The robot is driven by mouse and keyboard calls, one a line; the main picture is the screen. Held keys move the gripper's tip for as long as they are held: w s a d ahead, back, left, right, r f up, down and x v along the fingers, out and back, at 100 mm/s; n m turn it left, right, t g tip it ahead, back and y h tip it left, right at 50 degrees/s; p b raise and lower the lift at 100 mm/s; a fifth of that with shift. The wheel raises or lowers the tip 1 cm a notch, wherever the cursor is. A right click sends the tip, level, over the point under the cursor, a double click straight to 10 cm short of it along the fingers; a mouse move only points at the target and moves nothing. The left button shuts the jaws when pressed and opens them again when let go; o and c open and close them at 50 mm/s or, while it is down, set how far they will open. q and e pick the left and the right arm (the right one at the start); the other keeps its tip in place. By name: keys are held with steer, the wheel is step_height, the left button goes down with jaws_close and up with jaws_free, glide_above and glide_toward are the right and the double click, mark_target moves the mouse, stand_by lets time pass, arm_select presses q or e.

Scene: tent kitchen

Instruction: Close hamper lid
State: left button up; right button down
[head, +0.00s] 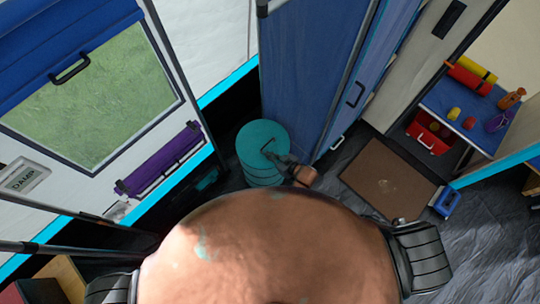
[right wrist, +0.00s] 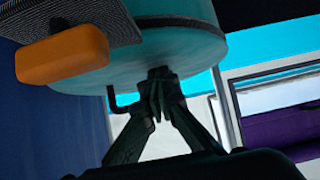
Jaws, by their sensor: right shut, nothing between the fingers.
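The hamper (head: 250,166) is a teal round drum standing on the dark floor in the middle of the head view. Its round teal lid (head: 250,135) appears to lie flat across the top, with a dark bent handle on it. In the right wrist view, which looks upside down, the teal lid (right wrist: 185,62) fills the upper middle and the dark handle (right wrist: 116,104) hangs left of the fingers. My right gripper (head: 273,156) is shut and empty at the lid; contact is unclear. Its fingertips (right wrist: 159,76) overlap the lid's edge. My left gripper is not in view.
A blue curtain wall (head: 310,70) stands right behind the hamper. A purple roll (head: 160,160) hangs on the left wall. A brown mat (head: 390,180) lies to the right, near a blue shelf (head: 460,105) with a red box (head: 430,132).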

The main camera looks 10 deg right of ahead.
steer(key=shift+s+d+f, duration=0.1)
steer(key=shift+s+f, duration=0.3)
steer(key=shift+f, duration=0.2)
step_height(320, 180, up, 6)
steer(key=p, duration=0.5)
steer(key=shift+d+f, duration=0.15)
steer(key=shift+f, duration=0.05)
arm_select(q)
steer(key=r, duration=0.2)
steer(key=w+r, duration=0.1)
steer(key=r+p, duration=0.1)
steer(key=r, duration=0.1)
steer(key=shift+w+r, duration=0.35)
arm_select(e)
steer(key=s+d+r, duration=0.1)
steer(key=s+d, duration=0.4)
steer(key=s, duration=0.2)
steer(key=shift+d+r, duration=0.2)
steer(key=shift+r, duration=0.2)
